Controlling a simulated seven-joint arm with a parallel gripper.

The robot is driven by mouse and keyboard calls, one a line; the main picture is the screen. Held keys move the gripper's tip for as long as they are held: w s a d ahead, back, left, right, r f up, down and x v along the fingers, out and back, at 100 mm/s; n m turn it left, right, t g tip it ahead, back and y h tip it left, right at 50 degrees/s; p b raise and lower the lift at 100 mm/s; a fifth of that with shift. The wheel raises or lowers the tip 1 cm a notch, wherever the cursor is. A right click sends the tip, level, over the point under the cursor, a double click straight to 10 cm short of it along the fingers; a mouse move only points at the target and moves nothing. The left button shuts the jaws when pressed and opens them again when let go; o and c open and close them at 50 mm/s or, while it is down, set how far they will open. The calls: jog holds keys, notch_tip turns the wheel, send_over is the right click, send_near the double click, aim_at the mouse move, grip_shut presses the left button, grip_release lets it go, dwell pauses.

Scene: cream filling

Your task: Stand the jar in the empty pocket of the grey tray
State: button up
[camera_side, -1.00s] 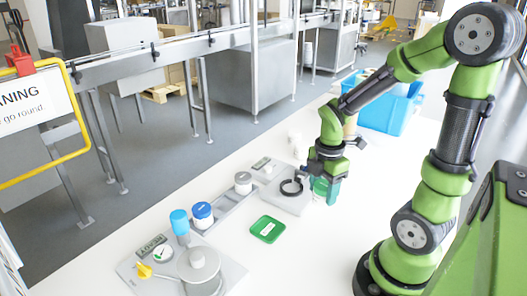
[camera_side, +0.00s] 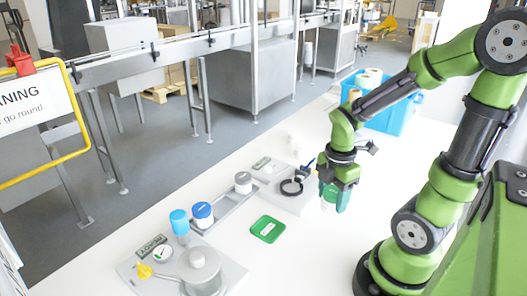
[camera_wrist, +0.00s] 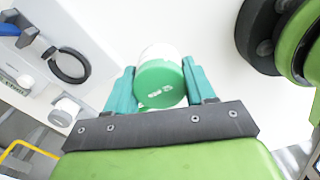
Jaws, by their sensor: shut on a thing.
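My gripper (camera_side: 336,192) is shut on a jar (camera_wrist: 158,73) with a green lid and a white body. The lid faces the wrist camera between the two teal fingers, and the jar's lower part is hidden. In the side view the jar is mostly covered by the fingers, right of the ring station. The grey tray (camera_side: 226,203) lies to the left, well apart from my gripper. A blue-lidded jar (camera_side: 202,212) stands at its near end and a grey-lidded jar (camera_side: 243,181) at its far end. The tray's middle between them looks empty.
A grey station (camera_side: 270,177) with a black ring (camera_side: 291,187) and a dark blue handle (camera_side: 308,167) stands between tray and gripper. A green square pad (camera_side: 267,229) lies in front. A filling machine (camera_side: 199,268) is at front left; a blue bin (camera_side: 385,115) is behind.

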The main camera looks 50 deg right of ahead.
jog(key=shift+w+a+f, duration=0.2)
jog(key=shift+a+f, duration=0.05)
jog(key=shift+a, duration=0.15)
jog(key=shift+n, duration=0.4)
jog(key=w+a, duration=0.2)
jog(key=w, duration=0.1)
jog(key=w+a+f, duration=0.1)
jog(key=w+a, duration=0.2)
jog(key=w, duration=0.1)
jog(key=w+a+f, duration=0.1)
jog(key=w+a, duration=0.1)
jog(key=w, duration=0.1)
jog(key=shift+w+a, duration=0.2)
jog(key=shift+a, duration=0.1)
jog(key=shift+w+a, duration=0.15)
jog(key=shift+w, duration=0.2)
jog(key=shift+w+r+m, duration=0.1)
jog(key=shift+w+m, duration=0.3)
jog(key=shift+w, duration=0.05)
send_over(225, 206)
jog(key=shift+f, duration=2.45)
